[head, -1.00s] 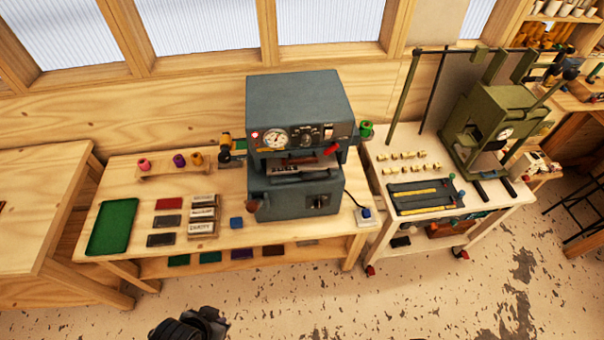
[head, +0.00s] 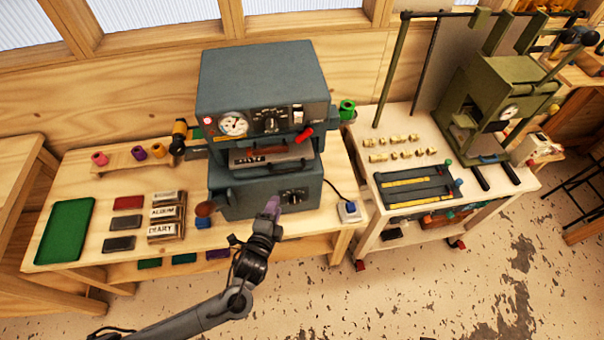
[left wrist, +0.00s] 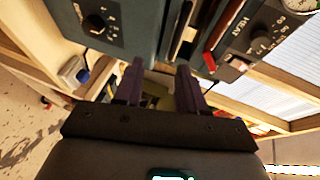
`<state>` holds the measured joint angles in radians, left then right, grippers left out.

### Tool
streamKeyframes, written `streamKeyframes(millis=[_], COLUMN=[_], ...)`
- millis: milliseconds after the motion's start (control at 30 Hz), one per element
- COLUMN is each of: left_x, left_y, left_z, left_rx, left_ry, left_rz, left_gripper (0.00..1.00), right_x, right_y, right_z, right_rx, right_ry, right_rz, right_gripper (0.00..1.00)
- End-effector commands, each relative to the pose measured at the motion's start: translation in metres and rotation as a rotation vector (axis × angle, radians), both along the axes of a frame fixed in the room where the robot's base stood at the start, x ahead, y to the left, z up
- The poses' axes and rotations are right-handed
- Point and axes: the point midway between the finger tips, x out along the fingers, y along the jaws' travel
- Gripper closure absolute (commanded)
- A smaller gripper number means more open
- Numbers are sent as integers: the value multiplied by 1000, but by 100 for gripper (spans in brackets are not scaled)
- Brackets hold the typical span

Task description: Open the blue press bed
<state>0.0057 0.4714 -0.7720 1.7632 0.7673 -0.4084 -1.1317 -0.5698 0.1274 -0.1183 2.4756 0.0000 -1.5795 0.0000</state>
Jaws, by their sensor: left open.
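The blue-grey press (head: 262,85) stands on the wooden table, with a gauge, knob and red lever on its upper front. Its bed (head: 262,170) sits in the gap between the upper and lower housings, with a lettered block and a dark handle bar at the front. My left gripper (head: 272,207) is open and empty in front of the lower housing, near its dial, below the bed. In the left wrist view its two purple fingers (left wrist: 160,85) are apart, with the press (left wrist: 145,22) just beyond them. My right gripper is not in view.
A green tray (head: 65,230), dark plates and lettered blocks (head: 166,213) lie left of the press. A small switch box (head: 348,211) with a cord sits at its right. A white cart (head: 400,225) with a green press (head: 490,100) stands further right.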

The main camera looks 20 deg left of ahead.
Motion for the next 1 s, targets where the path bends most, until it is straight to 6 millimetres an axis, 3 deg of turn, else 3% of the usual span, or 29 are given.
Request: streamKeyframes(millis=[33, 300, 700, 1000], left_x=[10, 41, 102, 128], left_y=[1, 4, 8, 10], left_z=[3, 19, 7, 1], left_rx=[10, 15, 12, 11], left_ry=[-26, -66, -63, -62], left_rz=[-7, -7, -6, -6], left_gripper=[60, 60, 60, 60], right_x=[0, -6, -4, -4], right_y=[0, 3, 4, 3], right_z=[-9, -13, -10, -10], right_rx=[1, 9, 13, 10], right_ry=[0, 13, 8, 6], right_rz=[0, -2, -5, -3], right_gripper=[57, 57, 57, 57])
